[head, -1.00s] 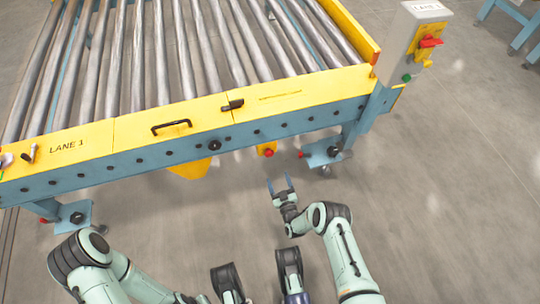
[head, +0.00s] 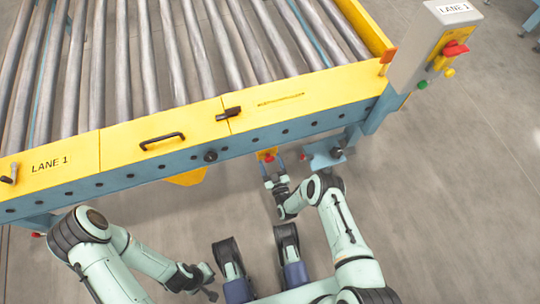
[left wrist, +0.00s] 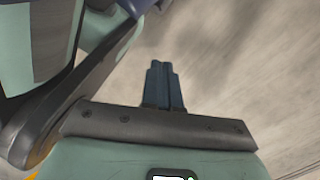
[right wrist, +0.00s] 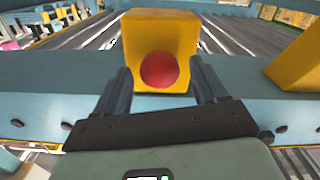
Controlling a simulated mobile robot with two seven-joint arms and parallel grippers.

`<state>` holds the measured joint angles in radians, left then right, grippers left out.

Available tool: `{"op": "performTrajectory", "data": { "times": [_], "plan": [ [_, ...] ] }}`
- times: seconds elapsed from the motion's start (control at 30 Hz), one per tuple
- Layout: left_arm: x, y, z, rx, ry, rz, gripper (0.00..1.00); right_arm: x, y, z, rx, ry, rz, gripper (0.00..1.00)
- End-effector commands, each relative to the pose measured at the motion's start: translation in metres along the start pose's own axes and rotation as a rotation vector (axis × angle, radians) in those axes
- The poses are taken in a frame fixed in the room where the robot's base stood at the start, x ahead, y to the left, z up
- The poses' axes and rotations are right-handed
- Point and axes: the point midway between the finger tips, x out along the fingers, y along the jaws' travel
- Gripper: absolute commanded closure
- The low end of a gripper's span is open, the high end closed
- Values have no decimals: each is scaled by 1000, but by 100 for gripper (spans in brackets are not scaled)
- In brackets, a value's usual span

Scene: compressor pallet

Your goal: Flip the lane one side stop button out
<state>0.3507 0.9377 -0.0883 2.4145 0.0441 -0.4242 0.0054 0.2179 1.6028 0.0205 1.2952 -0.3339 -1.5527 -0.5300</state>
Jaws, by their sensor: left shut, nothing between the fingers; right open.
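The side stop button is a red round knob (right wrist: 158,70) on a yellow box (right wrist: 182,27) mounted at the blue side rail of the LANE 1 conveyor. In the head view the red knob (head: 269,157) shows small under the conveyor's front edge. My right gripper (right wrist: 163,80) is open, its two fingers to the left and right of the knob in the picture; I cannot tell whether they touch it. In the head view my right gripper (head: 272,173) is just below the box. My left gripper (left wrist: 164,68) is shut and empty, low above the floor, away from the conveyor (head: 215,282).
The LANE 1 roller conveyor (head: 55,165) fills the upper left. A yellow part (right wrist: 302,62) protrudes right of the box. Floor below is clear.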

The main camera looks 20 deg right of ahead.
Motion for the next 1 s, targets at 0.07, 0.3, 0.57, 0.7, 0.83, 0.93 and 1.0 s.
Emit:
{"op": "performTrajectory", "data": {
  "times": [0.07, 0.3, 0.57, 0.7, 0.83, 0.93, 1.0],
  "plan": [
    [-1, 1, -1, 1, 4, 1, 100, -1, -1, 0, 0, -1, 0, 29],
    [-1, 1, -2, 2, 6, 2, 100, -2, -1, 0, 0, -1, 0, 29],
    [-1, 1, -1, 2, 5, 2, 100, -2, -1, 0, 0, 0, 0, 97],
    [-2, 2, -2, 3, 11, 4, 100, -3, -1, 0, 0, -1, -1, 100],
    [-11, 11, -13, 16, 51, 22, 100, -12, 0, -1, -1, -1, -1, 100],
    [-13, 14, -16, 20, 64, 28, 100, -14, 0, 0, -1, 0, 0, 100],
    [-12, 14, -16, 20, 62, 27, 100, -15, -1, 0, -1, 0, 0, 100]
  ]
}}
